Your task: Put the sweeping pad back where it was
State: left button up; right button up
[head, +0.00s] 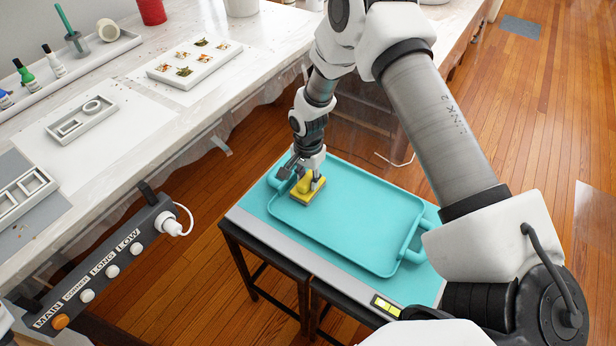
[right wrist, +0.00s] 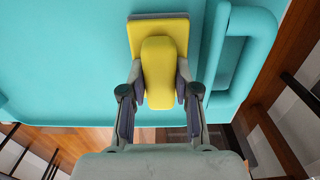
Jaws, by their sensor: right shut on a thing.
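The sweeping pad (head: 308,194) is a yellow block with a raised grip and a dark grey underside. My right gripper (head: 306,180) is shut on the pad's raised grip, reaching down from above. In the right wrist view the pad (right wrist: 160,35) sits between the two fingers (right wrist: 160,84), its flat side toward the teal surface. The pad is at the left end of the teal tray (head: 365,212), near that end's handle. I cannot tell whether it touches the tray floor. My left gripper is not in view.
The tray lies on a teal-topped stand (head: 258,212) with dark legs. Most of the tray is empty. The white workbench (head: 150,110) to the left holds moulds, bottles and a white tile of small pieces (head: 195,64).

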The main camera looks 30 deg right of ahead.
aim_at(308, 178)
jog(key=o, duration=1)
notch_tip(308, 178, up, 12)
jog(key=shift+r, duration=0.1)
